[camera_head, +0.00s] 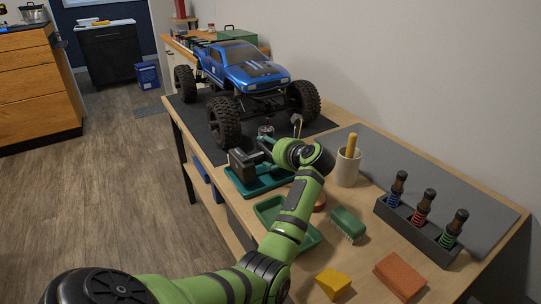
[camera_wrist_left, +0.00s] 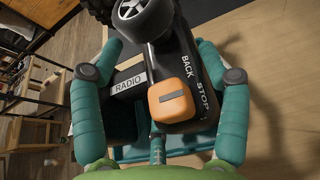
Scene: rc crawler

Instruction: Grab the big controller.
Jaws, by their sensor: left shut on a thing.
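The big controller (camera_head: 243,164) is a dark boxy thing above or in a teal tray at the table's left edge. In the left wrist view the controller (camera_wrist_left: 191,62) is black, with a grey wheel, an orange block and the words RADIO, BACK and STOP. My left gripper (camera_head: 263,143) reaches it from the right. In the wrist view the teal fingers of my left gripper (camera_wrist_left: 163,50) lie on both sides of the controller, shut on it. The arm and fingers hide part of it. I cannot tell whether it is lifted. My right gripper does not show.
A blue crawler truck (camera_head: 245,70) stands on a dark mat just behind. Right of my arm are a white cup (camera_head: 347,167), a green brush (camera_head: 348,224), a rack of shock absorbers (camera_head: 418,228), a yellow wedge (camera_head: 333,282) and an orange block (camera_head: 400,275). Open floor lies left.

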